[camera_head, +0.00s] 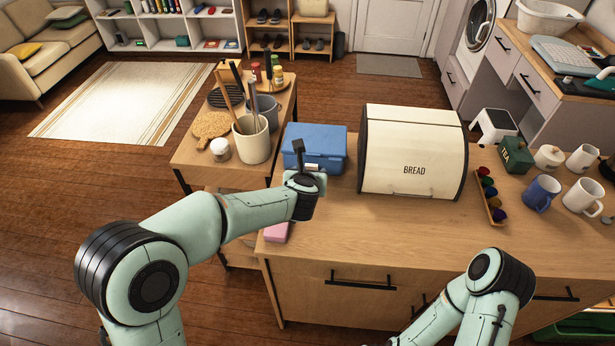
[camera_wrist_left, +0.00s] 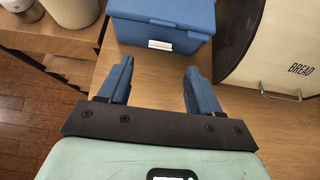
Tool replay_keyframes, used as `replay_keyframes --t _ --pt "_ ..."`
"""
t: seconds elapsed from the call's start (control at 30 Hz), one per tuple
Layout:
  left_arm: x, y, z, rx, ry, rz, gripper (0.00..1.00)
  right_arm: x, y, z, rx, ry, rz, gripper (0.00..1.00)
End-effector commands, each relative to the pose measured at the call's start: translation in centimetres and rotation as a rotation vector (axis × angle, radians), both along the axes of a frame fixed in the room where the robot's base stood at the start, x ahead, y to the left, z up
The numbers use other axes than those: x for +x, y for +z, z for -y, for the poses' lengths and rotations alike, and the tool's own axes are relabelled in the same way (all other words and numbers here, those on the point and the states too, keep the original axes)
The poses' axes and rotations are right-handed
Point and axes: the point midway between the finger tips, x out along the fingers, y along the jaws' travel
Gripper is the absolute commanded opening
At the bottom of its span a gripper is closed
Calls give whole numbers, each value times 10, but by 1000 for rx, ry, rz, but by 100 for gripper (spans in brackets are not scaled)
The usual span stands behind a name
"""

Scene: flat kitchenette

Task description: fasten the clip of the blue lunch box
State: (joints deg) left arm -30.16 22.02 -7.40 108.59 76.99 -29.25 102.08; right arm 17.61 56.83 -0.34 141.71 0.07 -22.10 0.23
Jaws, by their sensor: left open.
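The blue lunch box (camera_head: 325,138) sits on the wooden counter left of the bread box, its lid lying on top. It also shows in the wrist view (camera_wrist_left: 165,14), where its small white clip (camera_wrist_left: 160,45) is on the front face, just under the lid edge. I cannot tell whether the clip is latched. My left gripper (camera_wrist_left: 158,67) is open and empty, its two blue fingers pointing at the box front with the clip between their lines. The fingertips are apart from the box. In the head view my left wrist partly hides the box's front. My right gripper is out of view.
The cream bread box (camera_head: 413,152) stands close to the lunch box's right. A pot of utensils (camera_head: 252,142) stands at the left. A pink item (camera_head: 277,232) lies at the counter's left edge. A capsule tray (camera_head: 491,195) and mugs are further right. Front counter space is clear.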

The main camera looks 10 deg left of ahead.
Motion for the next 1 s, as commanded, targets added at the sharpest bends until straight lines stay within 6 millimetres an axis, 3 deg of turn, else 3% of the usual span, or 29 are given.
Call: replay_keyframes --t 0.2,0.53,0.57,0.67,0.73,0.77,0.9,1.0 --pt "-22 16 0 -1 -1 1 64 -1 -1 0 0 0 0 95" --pt "-25 19 0 0 0 0 64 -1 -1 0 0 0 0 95" --pt "-25 19 0 0 0 0 61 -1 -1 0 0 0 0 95" --pt "-29 13 0 1 0 1 28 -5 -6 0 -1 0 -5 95" --pt "-37 0 -1 6 1 6 5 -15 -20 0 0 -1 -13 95" --pt "-41 -7 -2 7 3 12 0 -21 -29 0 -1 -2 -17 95" --pt "-64 -41 -5 17 7 82 0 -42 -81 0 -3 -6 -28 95" --pt "-76 -52 -7 21 9 167 0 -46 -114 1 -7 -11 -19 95"
